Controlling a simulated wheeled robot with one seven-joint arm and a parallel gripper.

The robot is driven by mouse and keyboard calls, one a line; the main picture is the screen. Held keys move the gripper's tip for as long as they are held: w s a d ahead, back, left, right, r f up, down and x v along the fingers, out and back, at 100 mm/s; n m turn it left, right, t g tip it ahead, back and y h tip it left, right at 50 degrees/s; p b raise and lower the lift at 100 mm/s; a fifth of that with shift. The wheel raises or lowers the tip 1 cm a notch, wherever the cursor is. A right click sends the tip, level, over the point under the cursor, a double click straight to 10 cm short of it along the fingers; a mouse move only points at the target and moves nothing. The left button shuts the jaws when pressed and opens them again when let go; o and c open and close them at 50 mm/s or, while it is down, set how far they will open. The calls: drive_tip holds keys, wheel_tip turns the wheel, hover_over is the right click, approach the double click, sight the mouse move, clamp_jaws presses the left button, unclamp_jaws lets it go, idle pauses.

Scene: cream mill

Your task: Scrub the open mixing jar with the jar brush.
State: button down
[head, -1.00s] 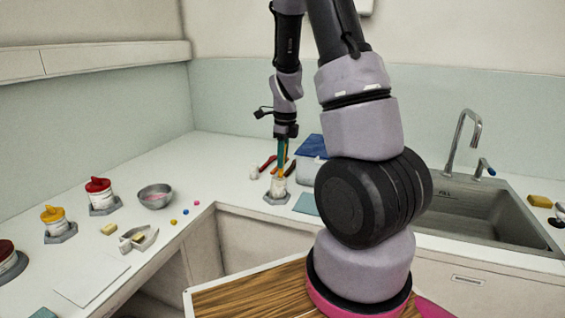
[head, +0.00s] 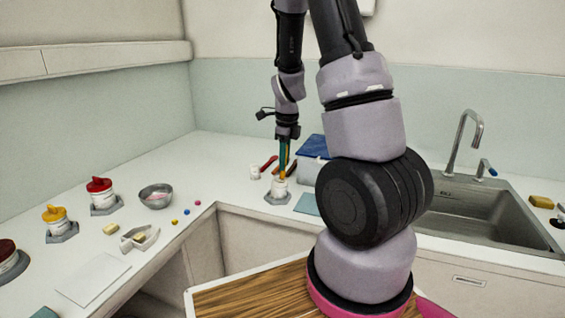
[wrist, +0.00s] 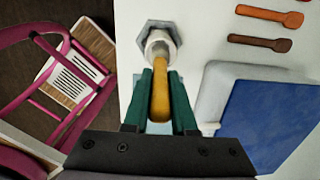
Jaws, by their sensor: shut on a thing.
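My gripper (head: 284,168) is shut on the jar brush, whose yellow handle (wrist: 160,95) shows between the green fingers in the wrist view. In the head view the yellow of the brush (head: 282,175) shows just below the fingertips. The open mixing jar (head: 279,186) is small and white and stands upright in a grey hexagonal holder on the counter. It also shows in the wrist view (wrist: 160,40), directly in front of the fingertips. The lower end of the brush is at the jar's mouth. How deep it reaches is hidden.
A container with a blue lid (head: 312,147) stands close to the right of my gripper. A metal bowl (head: 155,196) and lidded jars stand left. The sink (head: 480,212) is right.

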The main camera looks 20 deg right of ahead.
drive_tip(key=shift+w+d+f, duration=0.2)
drive_tip(key=shift+w+f, duration=0.45)
drive_tip(key=shift+f, duration=0.15)
wheel_tip(320, 180, up, 10)
drive_tip(key=shift+r, duration=0.2)
idle(0.7)
idle(0.4)
